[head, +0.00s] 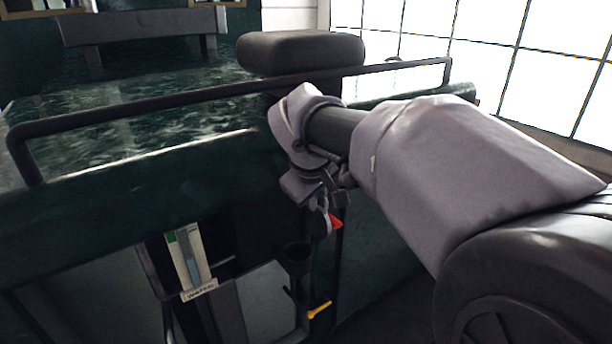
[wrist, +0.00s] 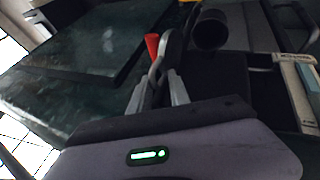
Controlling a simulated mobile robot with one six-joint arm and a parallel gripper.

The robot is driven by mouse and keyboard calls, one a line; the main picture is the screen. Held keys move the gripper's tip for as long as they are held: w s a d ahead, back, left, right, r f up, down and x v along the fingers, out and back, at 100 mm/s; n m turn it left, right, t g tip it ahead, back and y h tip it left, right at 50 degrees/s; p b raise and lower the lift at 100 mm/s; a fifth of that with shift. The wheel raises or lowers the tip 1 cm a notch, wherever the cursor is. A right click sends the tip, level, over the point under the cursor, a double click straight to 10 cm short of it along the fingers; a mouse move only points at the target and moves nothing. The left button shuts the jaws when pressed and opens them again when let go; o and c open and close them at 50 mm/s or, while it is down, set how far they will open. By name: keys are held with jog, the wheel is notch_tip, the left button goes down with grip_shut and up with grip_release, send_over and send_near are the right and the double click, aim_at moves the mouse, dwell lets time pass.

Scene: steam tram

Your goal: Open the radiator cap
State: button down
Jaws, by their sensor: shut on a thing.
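My gripper (head: 322,206) hangs below the wrist in front of the dark green tram body. It is shut on a small metal lever with a red tip (head: 335,223). In the wrist view the red tip (wrist: 152,46) stands just beyond the fingers (wrist: 156,88), and the metal part runs down between them. A black open-topped funnel (head: 297,257) is below and left of the gripper. Its dark round mouth also shows in the wrist view (wrist: 209,31), right of the lever. I cannot clearly make out which part is the radiator cap.
A black handrail (head: 150,104) runs along the green casing above my gripper. A black block (head: 300,52) stands behind it. A water gauge with a label (head: 190,262) is lower left. A yellow handle (head: 319,310) sticks out below the gripper. Bright windows are at upper right.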

jog(key=shift+d+f, duration=0.15)
jog(key=shift+f, duration=0.1)
jog(key=c, duration=1.5)
grip_release()
jog(key=shift+c, duration=0.2)
jog(key=shift+w+d, duration=0.25)
jog(key=shift+s+a+r, duration=0.15)
jog(key=shift+r, duration=0.1)
jog(key=v, duration=1.6)
jog(key=shift+s+r, duration=0.2)
jog(key=shift+r, duration=0.1)
